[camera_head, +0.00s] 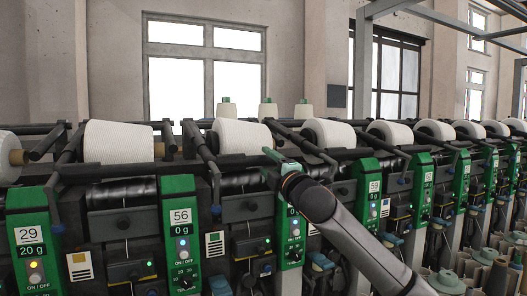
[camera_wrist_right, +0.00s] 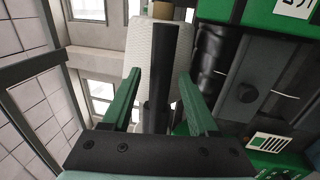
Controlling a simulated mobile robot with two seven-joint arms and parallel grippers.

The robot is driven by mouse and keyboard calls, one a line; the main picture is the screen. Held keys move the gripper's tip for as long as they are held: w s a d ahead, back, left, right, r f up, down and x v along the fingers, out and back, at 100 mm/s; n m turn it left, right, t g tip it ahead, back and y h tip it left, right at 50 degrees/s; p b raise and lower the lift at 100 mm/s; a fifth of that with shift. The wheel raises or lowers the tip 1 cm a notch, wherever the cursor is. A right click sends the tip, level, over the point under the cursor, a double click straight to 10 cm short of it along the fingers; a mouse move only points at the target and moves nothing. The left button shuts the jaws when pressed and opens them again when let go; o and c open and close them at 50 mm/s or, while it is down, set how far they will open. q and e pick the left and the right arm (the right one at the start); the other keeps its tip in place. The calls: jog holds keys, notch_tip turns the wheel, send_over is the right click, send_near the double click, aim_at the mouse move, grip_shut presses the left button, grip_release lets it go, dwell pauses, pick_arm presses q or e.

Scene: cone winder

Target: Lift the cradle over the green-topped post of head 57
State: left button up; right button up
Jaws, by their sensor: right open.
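My right gripper (camera_head: 272,160) reaches in from the lower right in the head view, at the upper end of a green post (camera_head: 292,235). It covers this post's number plate, so I cannot read it; the post stands between those marked 56 and 59. In the right wrist view the green fingers (camera_wrist_right: 158,85) are open. A dark cradle bar (camera_wrist_right: 162,70) shows between them, with no finger clearly touching it. A white yarn cone (camera_wrist_right: 143,50) is behind the bar; a white cone (camera_head: 240,135) lies left of the gripper in the head view. My left gripper is out of view.
Post 56 (camera_head: 180,235) stands left, post 59 (camera_head: 368,195) right. Other white cones (camera_head: 118,142) and dark cradle arms (camera_head: 205,150) line the machine closely. Small upright cones (camera_head: 227,108) stand behind. Free air is above the row, before the windows.

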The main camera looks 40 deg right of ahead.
jog(key=shift+p+x, duration=0.3)
jog(key=shift+x, duration=1.15)
grip_shut()
dwell(0.4)
